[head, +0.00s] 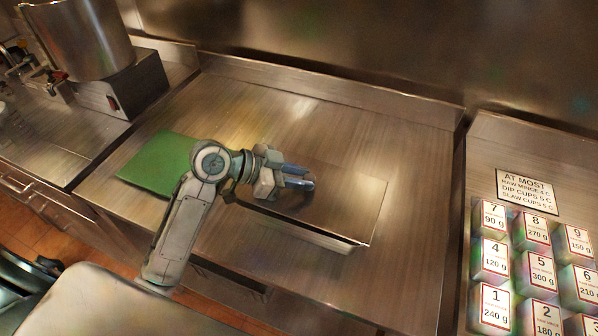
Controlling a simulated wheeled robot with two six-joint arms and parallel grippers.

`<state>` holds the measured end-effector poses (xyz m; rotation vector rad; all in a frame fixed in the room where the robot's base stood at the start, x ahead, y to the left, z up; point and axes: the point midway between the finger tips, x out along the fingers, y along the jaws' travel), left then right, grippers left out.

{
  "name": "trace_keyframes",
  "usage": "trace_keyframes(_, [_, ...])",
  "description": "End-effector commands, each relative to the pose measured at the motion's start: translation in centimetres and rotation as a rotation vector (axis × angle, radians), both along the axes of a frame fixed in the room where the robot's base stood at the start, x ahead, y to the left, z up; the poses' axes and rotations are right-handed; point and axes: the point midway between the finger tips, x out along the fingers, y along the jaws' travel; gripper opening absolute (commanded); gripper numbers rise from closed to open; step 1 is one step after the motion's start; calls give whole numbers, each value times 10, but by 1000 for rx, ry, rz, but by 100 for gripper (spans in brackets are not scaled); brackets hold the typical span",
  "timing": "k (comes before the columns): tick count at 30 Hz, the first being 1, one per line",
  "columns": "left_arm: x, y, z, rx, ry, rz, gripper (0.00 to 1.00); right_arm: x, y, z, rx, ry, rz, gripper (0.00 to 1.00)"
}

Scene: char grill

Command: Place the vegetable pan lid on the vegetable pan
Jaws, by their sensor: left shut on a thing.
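A flat rectangular steel lid (345,205) lies level in the middle of the steel counter. A pale side wall (315,236) shows below its front edge, which looks like the vegetable pan under it. The inside of the pan is hidden, and I cannot tell whether the lid touches the rim all round. My left gripper (300,178) reaches in from the left, its blue-grey fingers over the lid. It is shut on what seems to be the lid's handle, mostly hidden by the fingers. My right gripper is not in view.
A green board (160,163) lies left of the lid, partly behind my left arm. A large metal pot (80,40) on a base stands at the back left. Numbered weight boxes (540,275) and a sign (526,191) are at the right. The counter behind is clear.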

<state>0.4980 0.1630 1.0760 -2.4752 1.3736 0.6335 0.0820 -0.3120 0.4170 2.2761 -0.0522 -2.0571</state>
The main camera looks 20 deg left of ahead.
Motion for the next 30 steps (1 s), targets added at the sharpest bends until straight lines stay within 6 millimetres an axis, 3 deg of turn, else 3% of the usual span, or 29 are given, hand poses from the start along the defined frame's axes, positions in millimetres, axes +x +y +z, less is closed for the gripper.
trace_keyframes(22, [0, 0, -12, -1, -2, 0, 0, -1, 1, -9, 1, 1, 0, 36])
trace_keyframes(23, [0, 0, -13, -1, -1, 1, 30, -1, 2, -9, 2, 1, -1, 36])
trace_keyframes(24, [0, 0, -13, -1, -1, 1, 37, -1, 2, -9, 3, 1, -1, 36])
trace_keyframes(26, [0, 0, -13, -1, -1, 1, 48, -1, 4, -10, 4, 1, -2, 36])
trace_keyframes(30, [0, 0, -12, 0, -2, 0, 48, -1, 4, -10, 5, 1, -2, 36])
